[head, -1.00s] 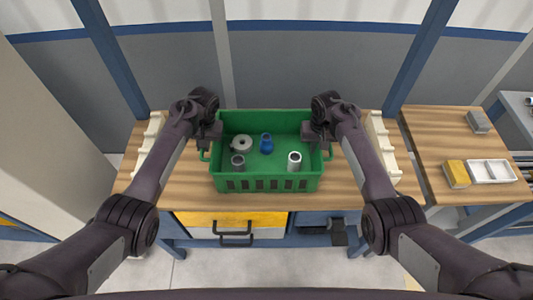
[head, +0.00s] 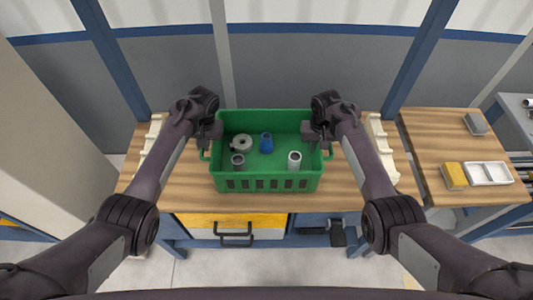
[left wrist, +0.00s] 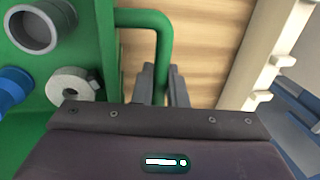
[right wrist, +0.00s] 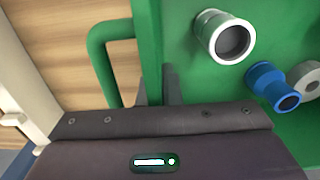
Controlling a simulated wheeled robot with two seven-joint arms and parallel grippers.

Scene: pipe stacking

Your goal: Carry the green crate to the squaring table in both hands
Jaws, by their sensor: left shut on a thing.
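The green crate (head: 267,184) sits on or just above a wooden bench (head: 190,190); I cannot tell which. In it stand a grey pipe piece (head: 238,161), a white one (head: 294,162), a blue fitting (head: 266,144) and a pale ring-shaped part (head: 241,142). My left gripper (head: 211,140) is shut on the crate's left handle (left wrist: 160,45), which passes between its fingers. My right gripper (head: 311,139) is at the crate's right side. Its fingers are apart around the rim, and the right handle (right wrist: 98,65) shows beside them. Its grip is not clear.
Cream notched racks stand at the bench's left (head: 150,146) and right (head: 383,150). A second wooden table (head: 440,145) to the right holds a yellow-and-grey block (head: 454,176), a white tray (head: 489,182) and a grey block (head: 476,124). A grey wall stands behind.

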